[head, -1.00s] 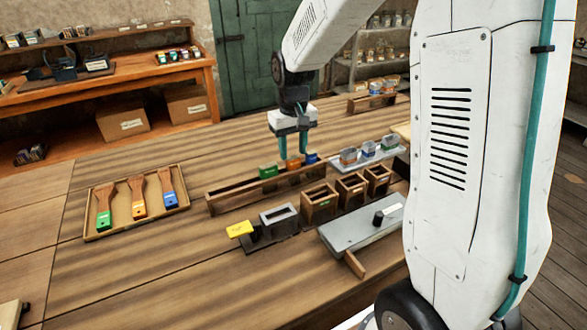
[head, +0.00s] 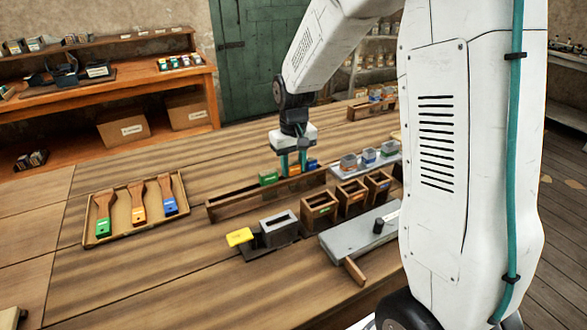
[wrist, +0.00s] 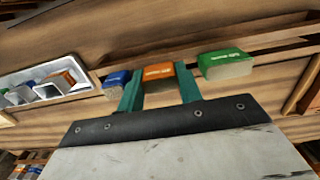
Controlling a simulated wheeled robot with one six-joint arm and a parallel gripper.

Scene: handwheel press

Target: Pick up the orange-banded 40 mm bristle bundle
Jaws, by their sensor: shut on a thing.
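The orange-banded bristle bundle (wrist: 158,72) stands between my gripper's teal fingers in the wrist view. It also shows in the head view (head: 294,170) at the long wooden rack (head: 232,205). My gripper (head: 293,164) points down over the rack and is shut on the orange bundle; it also shows in the wrist view (wrist: 160,92). A green-banded bundle (head: 268,178) stands to the left of it in the head view, and a blue-banded bundle (head: 312,165) to the right. Whether the orange bundle is clear of the rack cannot be told.
A tray (head: 88,228) with green, orange and blue brushes lies at the left. Small wooden boxes (head: 319,208), a grey block (head: 279,229) with a yellow piece (head: 239,237), and a grey plate (head: 350,240) stand in front. A pale tray (head: 346,174) holds several cups.

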